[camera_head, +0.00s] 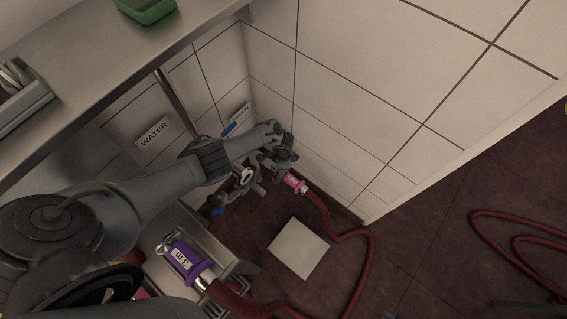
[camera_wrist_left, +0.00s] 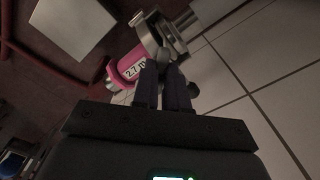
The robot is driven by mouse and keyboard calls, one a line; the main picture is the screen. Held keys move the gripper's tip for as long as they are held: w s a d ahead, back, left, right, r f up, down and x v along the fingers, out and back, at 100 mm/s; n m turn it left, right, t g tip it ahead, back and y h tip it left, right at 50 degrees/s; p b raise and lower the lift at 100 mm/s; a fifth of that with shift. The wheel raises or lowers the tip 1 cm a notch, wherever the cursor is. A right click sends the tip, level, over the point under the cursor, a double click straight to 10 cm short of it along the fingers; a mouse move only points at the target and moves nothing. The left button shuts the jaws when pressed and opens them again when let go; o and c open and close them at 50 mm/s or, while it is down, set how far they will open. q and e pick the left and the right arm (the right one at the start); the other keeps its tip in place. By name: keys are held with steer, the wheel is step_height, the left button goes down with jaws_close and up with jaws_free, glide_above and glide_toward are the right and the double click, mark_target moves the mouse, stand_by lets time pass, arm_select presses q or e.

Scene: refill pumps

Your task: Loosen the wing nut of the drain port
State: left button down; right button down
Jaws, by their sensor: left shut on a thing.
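My left arm reaches from the left under the steel counter to the tiled corner. My left gripper (camera_head: 284,153) is at the drain port, next to the pink-collared hose end (camera_head: 294,183). In the left wrist view, my left gripper's fingers (camera_wrist_left: 164,82) are close together at the metal pipe clamp (camera_wrist_left: 160,36) of the drain port. They are shut on the wing nut, which is mostly hidden between the fingertips. The pink collar, marked 2.7 m, shows just left of the fingers (camera_wrist_left: 131,64). My right gripper is not in view.
A red hose (camera_head: 366,262) runs from the pink collar across the dark floor. A pale square plate (camera_head: 299,248) lies on the floor. A purple-collared hose end (camera_head: 187,262) is at lower left. The steel counter (camera_head: 95,52) overhangs at upper left; tiled walls close in the corner.

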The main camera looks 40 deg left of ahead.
arm_select(q)
steer(key=n+p, duration=0.1)
steer(key=n, duration=0.4)
steer(key=shift+d+r, duration=0.1)
steer(key=shift+n+p, duration=0.6)
steer(key=shift+n, duration=1.7)
steer(key=c, duration=1.2)
jaws_free()
steer(key=shift+o, duration=0.2)
step_height(320, 180, up, 11)
steer(key=p, duration=0.9)
steer(key=shift+p, duration=0.3)
steer(key=shift+s+f, duration=0.1)
steer(key=shift+f, duration=0.1)
